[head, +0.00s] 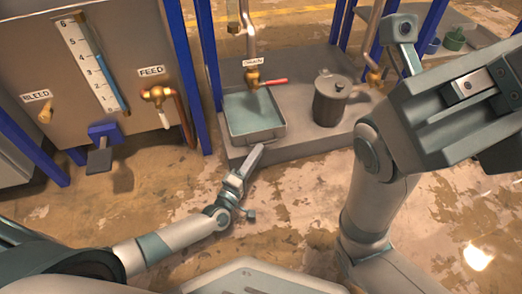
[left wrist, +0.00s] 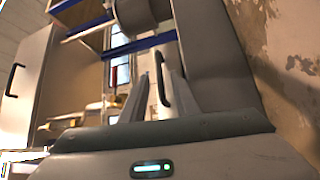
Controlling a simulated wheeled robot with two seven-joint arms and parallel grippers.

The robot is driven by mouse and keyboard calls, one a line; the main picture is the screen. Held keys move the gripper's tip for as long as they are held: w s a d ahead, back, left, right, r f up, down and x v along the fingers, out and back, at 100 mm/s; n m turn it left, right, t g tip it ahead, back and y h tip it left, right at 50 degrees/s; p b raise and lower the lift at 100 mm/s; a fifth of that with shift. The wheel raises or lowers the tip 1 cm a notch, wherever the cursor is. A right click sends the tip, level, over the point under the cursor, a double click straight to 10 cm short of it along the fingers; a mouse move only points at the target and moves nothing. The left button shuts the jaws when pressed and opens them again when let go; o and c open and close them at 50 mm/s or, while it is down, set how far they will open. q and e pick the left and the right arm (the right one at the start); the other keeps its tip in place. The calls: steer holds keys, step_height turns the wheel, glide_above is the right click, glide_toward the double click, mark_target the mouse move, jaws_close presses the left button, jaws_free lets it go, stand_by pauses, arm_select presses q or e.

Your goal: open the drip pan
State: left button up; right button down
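The drip pan (head: 250,121) is a shallow grey-green open tray on a low grey plinth, under the valve with the red lever. My left gripper (head: 254,157) is at the front edge of the plinth, just below the pan's front wall. In the left wrist view its two fingers (left wrist: 158,88) stand apart, with a dark bar handle (left wrist: 163,80) showing between or just beyond them. Contact with the handle cannot be told. My right arm fills the right of the head view, and I cannot make out its fingertips.
A dark lidded metal pot (head: 330,101) stands on the plinth right of the pan. The red-lever valve (head: 254,80) hangs over the pan. A feed valve (head: 157,95) and blue posts (head: 192,75) are at left. The floor in front is clear.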

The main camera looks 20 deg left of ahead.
arm_select(q)
steer(key=shift+b+x, duration=0.45)
steer(key=shift+x, duration=1.35)
jaws_close()
